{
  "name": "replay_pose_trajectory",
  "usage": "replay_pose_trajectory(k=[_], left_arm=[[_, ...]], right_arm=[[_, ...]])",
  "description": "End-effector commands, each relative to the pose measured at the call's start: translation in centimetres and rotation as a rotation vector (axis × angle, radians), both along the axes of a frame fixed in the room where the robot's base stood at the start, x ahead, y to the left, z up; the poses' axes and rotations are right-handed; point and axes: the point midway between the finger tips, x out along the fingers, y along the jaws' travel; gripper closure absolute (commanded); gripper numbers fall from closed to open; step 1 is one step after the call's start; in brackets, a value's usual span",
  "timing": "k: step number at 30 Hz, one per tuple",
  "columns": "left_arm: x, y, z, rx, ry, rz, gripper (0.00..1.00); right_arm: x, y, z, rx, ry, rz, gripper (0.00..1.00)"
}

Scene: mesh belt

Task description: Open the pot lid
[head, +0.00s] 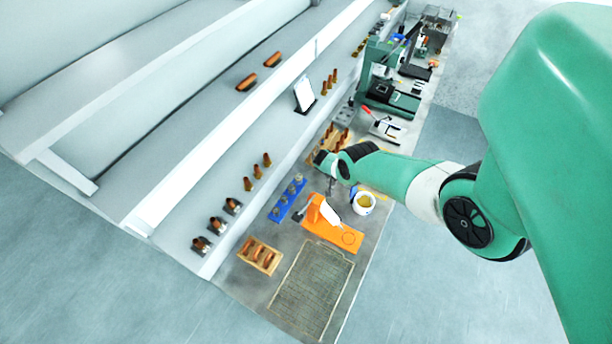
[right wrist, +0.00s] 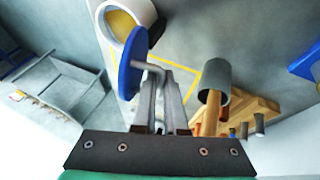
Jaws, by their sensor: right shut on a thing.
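The white pot (head: 364,203) stands open on the bench in the head view, with yellow contents showing. It also shows at the top of the right wrist view (right wrist: 147,12). The round blue lid (right wrist: 131,62) is off the pot's mouth, seen at a steep angle beside the rim; I cannot tell if they touch. My right gripper (right wrist: 158,78) is shut on the lid's grey bent handle (right wrist: 148,68). In the head view my right arm comes in from the right, and its wrist mostly hides the gripper. My left gripper is not in view.
An orange stand (head: 335,233) and a blue rack (head: 287,199) are beside the pot. A mesh panel (head: 312,288) lies nearer the front. A yellow outline marks the bench.

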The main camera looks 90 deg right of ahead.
Motion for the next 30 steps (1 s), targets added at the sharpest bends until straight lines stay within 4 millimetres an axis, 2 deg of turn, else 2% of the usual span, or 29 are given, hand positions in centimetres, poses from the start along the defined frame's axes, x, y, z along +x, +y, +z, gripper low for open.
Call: replay_pose_trajectory(k=[15, 16, 18, 26, 30], left_arm=[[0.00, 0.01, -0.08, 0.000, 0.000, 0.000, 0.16], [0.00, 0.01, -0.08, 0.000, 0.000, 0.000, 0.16], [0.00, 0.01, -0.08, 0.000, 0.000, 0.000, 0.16], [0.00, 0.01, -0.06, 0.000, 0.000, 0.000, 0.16], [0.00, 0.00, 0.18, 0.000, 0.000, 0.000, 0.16]], right_arm=[[-0.38, 0.05, 0.12, 0.004, 0.017, 0.004, 1.00], [-0.38, 0.05, 0.12, 0.004, 0.017, 0.004, 0.87], [-0.39, 0.07, 0.10, 0.004, 0.018, 0.004, 0.78], [-0.40, 0.13, 0.05, 0.006, 0.016, 0.002, 0.78], [0.29, -0.20, 0.17, -0.008, -0.010, 0.001, 0.78]])
